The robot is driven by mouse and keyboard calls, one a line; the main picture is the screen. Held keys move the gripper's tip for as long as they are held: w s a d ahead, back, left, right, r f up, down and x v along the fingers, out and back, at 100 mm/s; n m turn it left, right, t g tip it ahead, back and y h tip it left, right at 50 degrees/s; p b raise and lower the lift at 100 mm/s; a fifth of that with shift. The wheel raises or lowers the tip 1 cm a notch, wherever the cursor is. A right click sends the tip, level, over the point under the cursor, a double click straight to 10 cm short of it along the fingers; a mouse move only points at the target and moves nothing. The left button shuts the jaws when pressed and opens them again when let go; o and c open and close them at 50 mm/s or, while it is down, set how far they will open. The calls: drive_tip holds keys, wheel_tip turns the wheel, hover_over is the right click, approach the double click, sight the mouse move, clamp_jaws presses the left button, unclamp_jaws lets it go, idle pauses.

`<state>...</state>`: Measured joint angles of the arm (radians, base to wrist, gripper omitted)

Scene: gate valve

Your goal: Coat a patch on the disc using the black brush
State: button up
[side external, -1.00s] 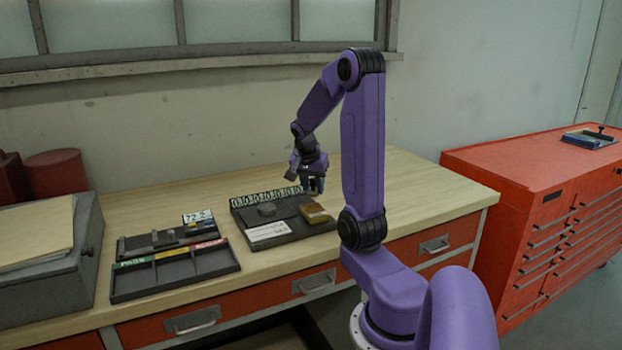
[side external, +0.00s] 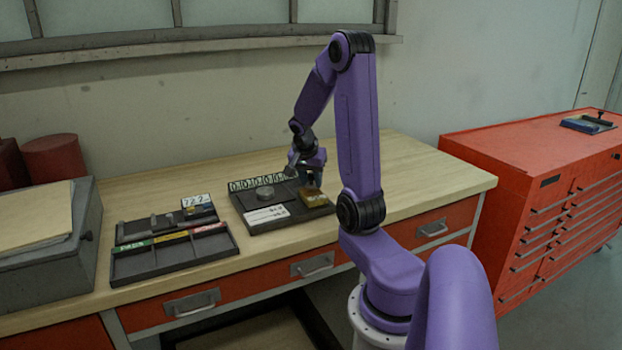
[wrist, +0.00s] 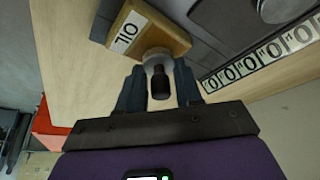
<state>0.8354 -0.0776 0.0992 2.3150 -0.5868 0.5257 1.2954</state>
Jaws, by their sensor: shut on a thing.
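The disc (side external: 265,193) is grey and round and lies on a dark tray (side external: 243,205). It also shows in part at the top right of the wrist view (wrist: 283,8). My gripper (wrist: 160,92) is shut on the black brush (wrist: 160,84), whose black handle end and pale collar show between the fingers. The brush's far end is hidden. In the side view my gripper (side external: 314,178) is just above a wooden block (side external: 317,198), right of the disc. The block has a white label in the wrist view (wrist: 158,30), and the brush overlaps its edge there; contact cannot be told.
A row of round-marked tiles (side external: 258,182) lines the tray's back edge, with white cards (side external: 266,218) at its front. A dark sectioned tray (side external: 172,257) with coloured labels lies to the left. Bare bench top (side external: 420,178) is free on the right.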

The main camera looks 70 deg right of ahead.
sight(311, 173)
drive_tip(key=shift+f, duration=0.6)
idle(1.6)
drive_tip(key=shift+r, duration=3.55)
